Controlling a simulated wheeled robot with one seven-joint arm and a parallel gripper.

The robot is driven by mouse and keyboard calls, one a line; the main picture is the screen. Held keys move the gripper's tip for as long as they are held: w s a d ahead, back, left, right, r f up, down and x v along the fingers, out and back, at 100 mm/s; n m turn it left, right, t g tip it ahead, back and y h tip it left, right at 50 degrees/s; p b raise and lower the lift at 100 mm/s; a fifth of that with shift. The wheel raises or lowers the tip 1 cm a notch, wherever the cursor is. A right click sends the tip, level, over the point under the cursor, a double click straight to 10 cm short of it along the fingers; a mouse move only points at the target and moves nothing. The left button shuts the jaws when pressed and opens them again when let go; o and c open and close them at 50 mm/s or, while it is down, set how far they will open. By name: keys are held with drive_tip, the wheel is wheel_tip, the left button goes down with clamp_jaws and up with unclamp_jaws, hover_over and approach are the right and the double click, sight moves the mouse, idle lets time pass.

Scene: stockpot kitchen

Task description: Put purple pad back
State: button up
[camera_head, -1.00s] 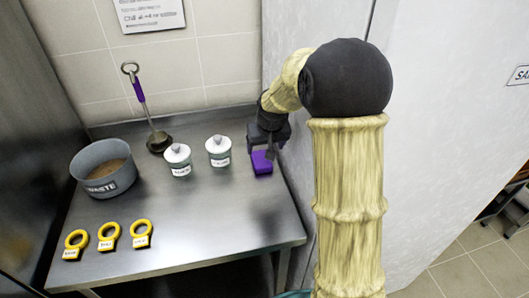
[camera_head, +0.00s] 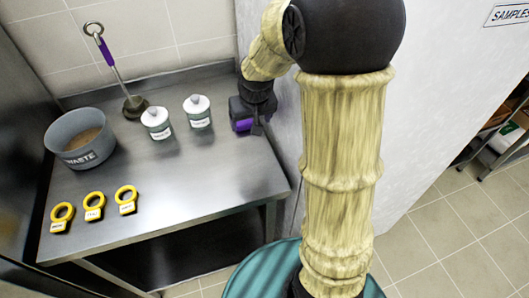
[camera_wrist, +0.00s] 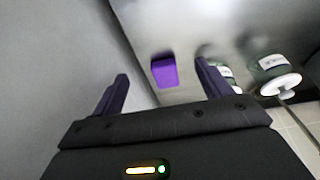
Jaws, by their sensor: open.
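The purple pad (camera_head: 243,125) is a small block at the right end of the steel worktop, next to the white wall. My gripper (camera_head: 252,119) is over it and hides part of it in the head view. In the wrist view the purple pad (camera_wrist: 164,71) appears between the two dark fingers of my gripper (camera_wrist: 162,70), with gaps on both sides. The fingers are apart and hold nothing. I cannot tell how far the pad is beyond the fingertips.
Two white-lidded jars (camera_head: 157,123) (camera_head: 198,111) stand left of my gripper. Farther left are a grey waste pot (camera_head: 79,139), a purple-handled ladle (camera_head: 112,62) against the tiles, and several yellow rings (camera_head: 94,206). The worktop's front right (camera_head: 235,175) is clear.

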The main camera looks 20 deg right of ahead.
drive_tip(key=s+f+g, duration=0.1)
drive_tip(key=s+f, duration=0.1)
drive_tip(key=s, duration=1.3)
drive_tip(key=shift+s+a, duration=0.25)
drive_tip(key=shift+s, duration=0.1)
drive_tip(key=shift+f, duration=0.1)
